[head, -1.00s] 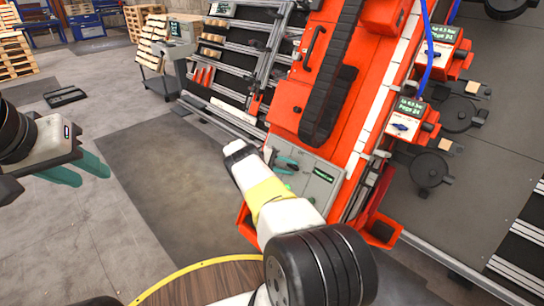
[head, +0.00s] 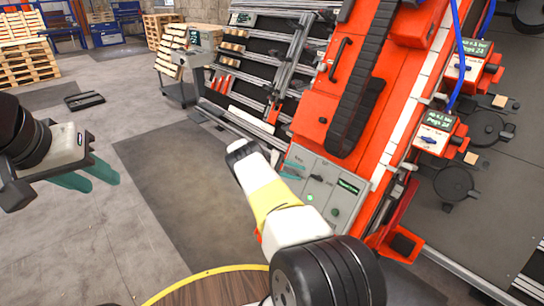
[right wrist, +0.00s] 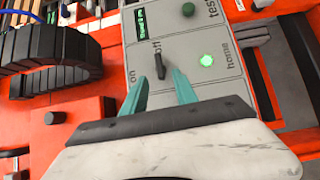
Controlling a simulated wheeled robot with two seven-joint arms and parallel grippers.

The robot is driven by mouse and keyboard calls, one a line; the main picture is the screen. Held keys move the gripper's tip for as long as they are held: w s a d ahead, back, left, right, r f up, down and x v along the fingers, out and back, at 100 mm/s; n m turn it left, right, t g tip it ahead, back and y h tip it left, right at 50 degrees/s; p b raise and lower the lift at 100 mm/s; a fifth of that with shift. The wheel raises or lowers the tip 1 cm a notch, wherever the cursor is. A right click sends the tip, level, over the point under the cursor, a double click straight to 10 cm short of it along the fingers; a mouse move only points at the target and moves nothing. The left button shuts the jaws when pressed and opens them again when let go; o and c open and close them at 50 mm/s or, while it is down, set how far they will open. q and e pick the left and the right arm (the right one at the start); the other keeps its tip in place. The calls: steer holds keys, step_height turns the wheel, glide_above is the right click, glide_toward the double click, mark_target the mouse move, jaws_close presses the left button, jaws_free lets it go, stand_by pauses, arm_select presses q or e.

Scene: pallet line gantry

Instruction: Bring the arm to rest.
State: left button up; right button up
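A grey control panel (right wrist: 205,85) sits on the orange machine; it also shows in the head view (head: 318,208). In the right wrist view it has a dark switch knob (right wrist: 160,62) with "on" and "off" labels, the knob's upper end near "off". A green "home" button (right wrist: 207,60) glows, and a darker green "test" button (right wrist: 188,9) is above. My right gripper (right wrist: 160,80) is open, its teal fingers on either side of the knob in the picture; I cannot tell whether they touch it. My left gripper (head: 92,178) is open and empty, above the floor.
The orange machine (head: 312,125) carries a black cable chain (head: 362,80). Orange boxes with blue knobs (head: 436,135) stand to its right. A rack of rails (head: 255,60) and wooden pallets (head: 25,65) are behind. A round wooden top (head: 215,288) is at the bottom. The left floor is mostly clear.

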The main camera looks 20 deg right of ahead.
step_height(320, 180, up, 16)
steer(key=s+a+m+t+y, duration=0.1)
steer(key=y, duration=0.4)
steer(key=s+a+r+t+y, duration=0.2)
steer(key=s+a+r, duration=0.2)
steer(key=r, duration=0.3)
steer(key=s+a+r+t+y, duration=0.2)
steer(key=s+a+r, duration=0.2)
steer(key=r, duration=0.3)
steer(key=s+a+r+t+y, duration=0.35)
steer(key=s+a+r, duration=0.6)
steer(key=s, duration=0.35)
steer(key=s+a+n+t+y, duration=0.2)
steer(key=s+a, duration=0.6)
steer(key=s, duration=0.6)
steer(key=shift+s+a+t, duration=0.15)
steer(key=shift+a+t, duration=0.2)
steer(key=shift+a, duration=0.05)
steer(key=shift+d+f+y, duration=0.1)
steer(key=shift+y, duration=0.15)
